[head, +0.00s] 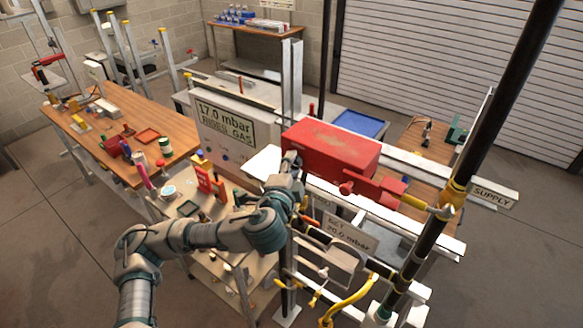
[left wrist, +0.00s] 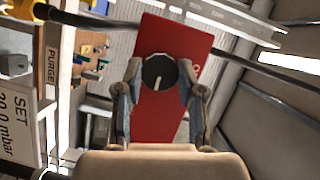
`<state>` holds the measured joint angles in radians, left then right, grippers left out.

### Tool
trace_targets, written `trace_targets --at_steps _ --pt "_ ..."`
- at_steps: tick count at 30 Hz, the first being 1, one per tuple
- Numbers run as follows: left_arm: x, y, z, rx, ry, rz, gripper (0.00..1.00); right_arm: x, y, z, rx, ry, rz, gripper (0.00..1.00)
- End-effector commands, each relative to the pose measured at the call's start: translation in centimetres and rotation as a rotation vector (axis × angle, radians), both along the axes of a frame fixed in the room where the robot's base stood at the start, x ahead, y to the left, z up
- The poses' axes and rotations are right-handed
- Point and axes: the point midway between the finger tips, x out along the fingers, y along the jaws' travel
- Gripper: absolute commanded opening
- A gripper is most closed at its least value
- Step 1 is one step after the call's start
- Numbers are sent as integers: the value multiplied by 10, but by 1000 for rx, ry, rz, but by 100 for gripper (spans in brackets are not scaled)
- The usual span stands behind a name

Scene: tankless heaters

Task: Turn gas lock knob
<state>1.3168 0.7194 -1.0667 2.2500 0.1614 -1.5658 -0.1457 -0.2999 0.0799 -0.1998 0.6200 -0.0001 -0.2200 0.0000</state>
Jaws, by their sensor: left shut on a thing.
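A round black knob (left wrist: 156,72) with a white pointer line is on the red face of a box (left wrist: 158,118) in the left wrist view. The pointer line points roughly downward in that picture. My left gripper (left wrist: 160,82) is shut on the knob, with one finger on each side of it. In the head view my left gripper (head: 291,165) is at the left end of the red box (head: 332,146), and the knob is hidden there. My right gripper is in neither view.
A black upright pipe (head: 425,225) with yellow fittings stands right of the red box. A yellow hose (head: 350,303) and a "SET 20.0 mbar" panel (head: 349,233) are below. A white "17.0 mbar" panel (head: 226,124) and a wooden bench (head: 115,148) are left.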

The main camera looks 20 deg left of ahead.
Motion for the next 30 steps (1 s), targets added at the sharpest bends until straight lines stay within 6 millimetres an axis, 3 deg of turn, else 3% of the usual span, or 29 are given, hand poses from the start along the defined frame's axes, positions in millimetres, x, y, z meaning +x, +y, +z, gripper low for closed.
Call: trace_targets --at_steps 13,14,17,26,30 --pt "0 -1 -3 12 4 -3 4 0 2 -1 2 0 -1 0" --pt "0 -1 -4 12 4 -3 41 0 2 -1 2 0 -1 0" --pt "0 -1 -3 11 4 -3 64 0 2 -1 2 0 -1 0" --pt "-2 -1 -1 10 -1 -2 64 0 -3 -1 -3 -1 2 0" --pt "-16 -2 0 10 -1 -5 64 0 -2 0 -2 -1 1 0"
